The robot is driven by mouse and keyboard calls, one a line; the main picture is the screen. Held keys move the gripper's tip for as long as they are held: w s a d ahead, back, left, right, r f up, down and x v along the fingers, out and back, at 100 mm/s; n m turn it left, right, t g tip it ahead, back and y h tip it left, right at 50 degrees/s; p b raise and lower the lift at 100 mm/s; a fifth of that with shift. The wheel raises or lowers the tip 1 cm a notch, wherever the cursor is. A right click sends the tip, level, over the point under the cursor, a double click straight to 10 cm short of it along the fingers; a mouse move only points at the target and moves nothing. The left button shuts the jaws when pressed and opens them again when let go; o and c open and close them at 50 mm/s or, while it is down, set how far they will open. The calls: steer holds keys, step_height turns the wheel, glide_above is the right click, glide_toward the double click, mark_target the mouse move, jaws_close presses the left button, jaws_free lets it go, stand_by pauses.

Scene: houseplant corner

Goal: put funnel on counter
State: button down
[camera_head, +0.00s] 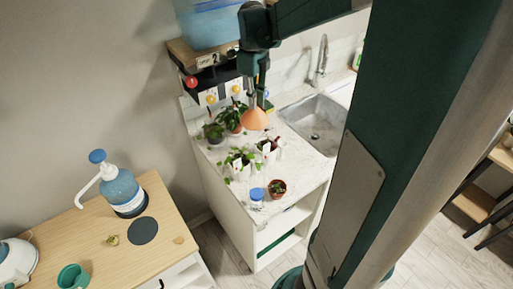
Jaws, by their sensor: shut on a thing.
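My gripper (254,103) is shut on the orange funnel (254,120). The funnel hangs below the fingers with its wide end down, over the back part of the white marble-patterned counter (303,167). From this angle I cannot tell how high it is above the counter. It hides part of the plants and pots behind it.
Potted plants (238,158) stand along the counter's left side. A small brown pot (278,188) and a blue-capped jar (256,195) stand near its front. A sink (313,124) lies to the right. A wooden table (180,221) with a pump bottle (124,191) is at lower left.

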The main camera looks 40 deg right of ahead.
steer(key=s+d+f+m+p, duration=0.1)
steer(key=s+d+m, duration=0.2)
steer(key=d, duration=0.4)
steer(key=s+d+f+m+p, duration=0.1)
steer(key=s+d+m, duration=0.2)
steer(key=d+m, duration=0.2)
steer(key=d, duration=0.2)
steer(key=shift+d+f, duration=0.25)
steer(key=shift+d, duration=0.1)
step_height(320, 180, down, 14)
stand_by(0.5)
steer(key=shift+f, duration=2)
steer(key=c, duration=2.8)
jaws_free()
steer(key=shift+f, duration=0.1)
steer(key=o, duration=0.3)
steer(key=shift+o, duration=0.2)
